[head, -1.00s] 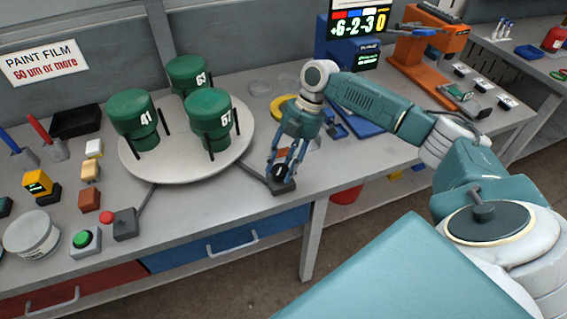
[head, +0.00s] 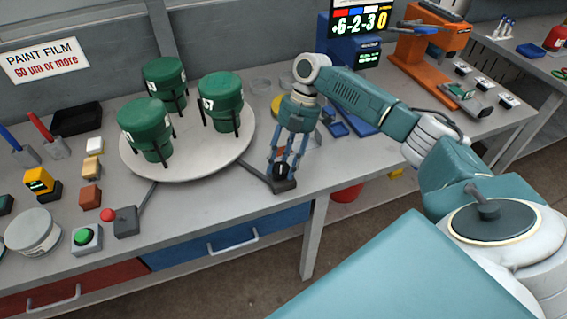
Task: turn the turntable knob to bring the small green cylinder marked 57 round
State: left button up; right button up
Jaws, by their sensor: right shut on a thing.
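Three green cylinders stand among dark posts on the round pale turntable (head: 190,174). The cylinder at the right (head: 222,92) shows a partly turned label ending in 7, which fits 57. Another stands at the front left (head: 145,126) and one at the back (head: 165,76); their numbers are hard to read. My right gripper (head: 281,171) points down at the front right of the turntable, shut on the dark knob (head: 281,173) above its grey base (head: 284,186). The fingers partly hide the knob. My left gripper is out of view.
A red-topped grey box (head: 125,222) and a green button (head: 83,236) lie at the front left. Small blocks and a black tray (head: 77,119) are left of the turntable. A blue display machine (head: 345,55) and an orange machine (head: 420,50) stand behind my right arm.

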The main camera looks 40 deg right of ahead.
jog(key=shift+a+f+n+g+h+b, duration=0.1)
jog(key=shift+n+g+h+b, duration=0.15)
jog(key=shift+n, duration=0.6)
jog(key=shift+a+r+n+g+b, duration=0.15)
jog(key=shift+n+g, duration=0.2)
jog(key=shift+n, duration=0.45)
jog(key=shift+a+f+n+g+h+b, duration=0.1)
jog(key=shift+f+n+g+h+b, duration=0.15)
jog(key=shift+n, duration=0.6)
jog(key=shift+n+g+h+b, duration=0.2)
jog(key=shift+n+g+h, duration=0.15)
jog(key=shift+n, duration=0.85)
jog(key=shift+n+g+h+b, duration=0.15)
jog(key=shift+n+g+h, duration=0.15)
jog(key=shift+n, duration=0.9)
dwell(1.3)
dwell(1.0)
jog(key=o, duration=1.1)
jog(key=shift+o, duration=0.3)
jog(key=shift+r, duration=0.2)
jog(key=shift+d, duration=0.1)
